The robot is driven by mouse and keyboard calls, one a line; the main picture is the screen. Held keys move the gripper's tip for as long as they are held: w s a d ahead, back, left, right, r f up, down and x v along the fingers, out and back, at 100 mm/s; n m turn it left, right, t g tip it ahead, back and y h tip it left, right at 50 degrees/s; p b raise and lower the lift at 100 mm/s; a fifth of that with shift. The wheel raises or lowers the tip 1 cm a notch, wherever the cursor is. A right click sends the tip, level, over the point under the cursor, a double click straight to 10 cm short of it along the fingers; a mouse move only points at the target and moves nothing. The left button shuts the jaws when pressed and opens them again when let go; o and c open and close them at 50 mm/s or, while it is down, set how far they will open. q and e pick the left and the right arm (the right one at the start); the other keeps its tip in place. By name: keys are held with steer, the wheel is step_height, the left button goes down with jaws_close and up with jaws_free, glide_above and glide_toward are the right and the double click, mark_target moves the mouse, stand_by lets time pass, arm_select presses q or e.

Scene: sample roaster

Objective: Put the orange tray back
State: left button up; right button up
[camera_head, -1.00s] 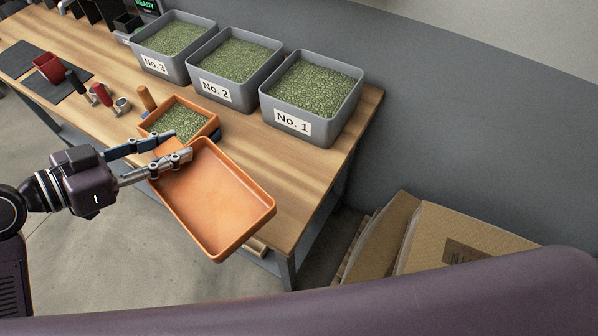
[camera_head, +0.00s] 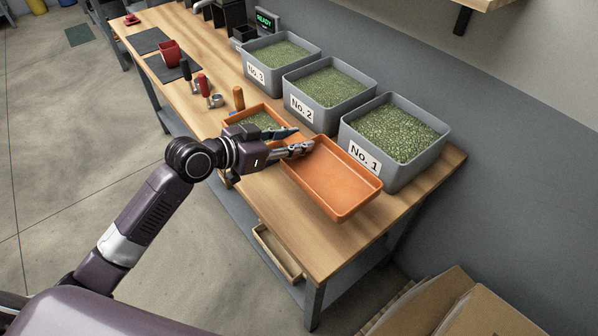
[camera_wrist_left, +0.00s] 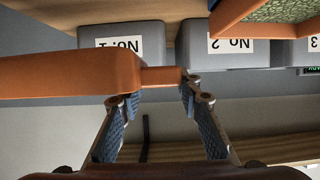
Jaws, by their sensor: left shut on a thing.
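The empty orange tray (camera_head: 334,178) is over the right part of the wooden bench, just in front of the bin labelled No. 1. Whether it touches the bench top cannot be told. My left gripper (camera_head: 303,143) is shut on its left end. In the left wrist view the two fingers (camera_wrist_left: 156,102) are on either side of a narrow tab of the tray (camera_wrist_left: 70,76). A second orange tray (camera_head: 228,123), holding green beans, is on the bench behind my gripper, which partly hides it. My right gripper is not in view.
Grey bins No. 1 (camera_head: 351,145), No. 2 (camera_head: 292,97) and No. 3 (camera_head: 252,68), full of green beans, line the bench's (camera_head: 300,228) back. A red cup (camera_head: 170,53) and handled tools stand further left. Cardboard boxes (camera_head: 425,305) are on the floor. The bench's front right corner is bare.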

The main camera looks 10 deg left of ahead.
arm_select(q)
step_height(320, 180, down, 7)
steer(key=shift+r, duration=0.1)
steer(key=shift+f, duration=1.95)
steer(key=shift+f, duration=0.2)
steer(key=o, duration=1.3)
steer(key=shift+r, duration=0.15)
